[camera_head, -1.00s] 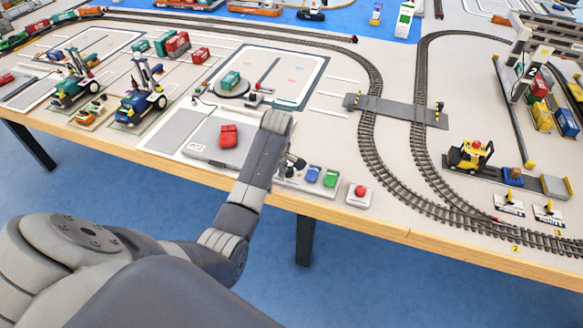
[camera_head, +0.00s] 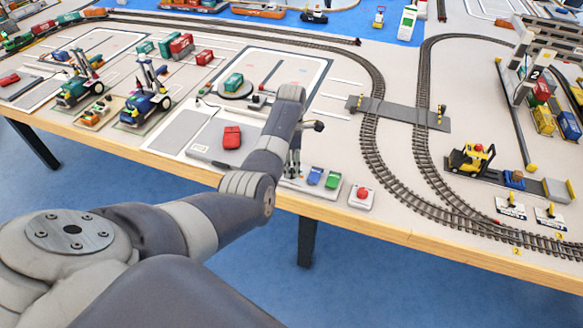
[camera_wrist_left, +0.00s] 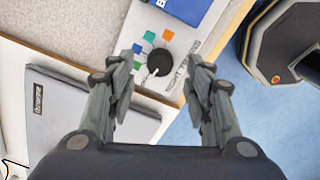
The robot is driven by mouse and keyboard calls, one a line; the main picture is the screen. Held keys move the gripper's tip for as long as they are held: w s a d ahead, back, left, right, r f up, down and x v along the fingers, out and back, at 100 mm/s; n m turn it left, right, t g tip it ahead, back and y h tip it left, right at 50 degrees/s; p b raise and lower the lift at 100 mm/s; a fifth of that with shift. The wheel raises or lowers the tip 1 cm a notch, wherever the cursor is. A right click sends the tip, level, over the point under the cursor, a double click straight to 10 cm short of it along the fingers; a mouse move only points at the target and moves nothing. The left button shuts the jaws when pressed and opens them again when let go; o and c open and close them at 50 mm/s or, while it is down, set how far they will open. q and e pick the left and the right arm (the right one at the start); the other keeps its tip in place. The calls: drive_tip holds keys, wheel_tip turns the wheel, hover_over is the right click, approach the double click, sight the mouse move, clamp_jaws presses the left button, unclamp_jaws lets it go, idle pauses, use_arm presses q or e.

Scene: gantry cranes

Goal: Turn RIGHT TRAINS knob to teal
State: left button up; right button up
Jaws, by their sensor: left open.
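A round black knob (camera_wrist_left: 161,62) with a pale pointer sits on a light panel (camera_wrist_left: 128,19) in the left wrist view. Orange, blue and two greenish patches lie around its upper and left sides; which one is teal is hard to tell. The pointer seems to aim lower left. My left gripper (camera_wrist_left: 162,66) is open, its fingers on either side of the knob in that view; I cannot tell whether they touch it. In the head view my left gripper (camera_head: 292,164) is over the table's front edge, and the arm hides the knob. My right gripper is not in view.
A grey plate with a red block (camera_head: 232,137) lies left of the arm. Curved train track (camera_head: 378,165) runs further right.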

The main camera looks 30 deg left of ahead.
use_arm(q)
drive_tip(key=shift+f, duration=1.5)
drive_tip(key=shift+c, duration=0.4)
drive_tip(key=c, duration=1)
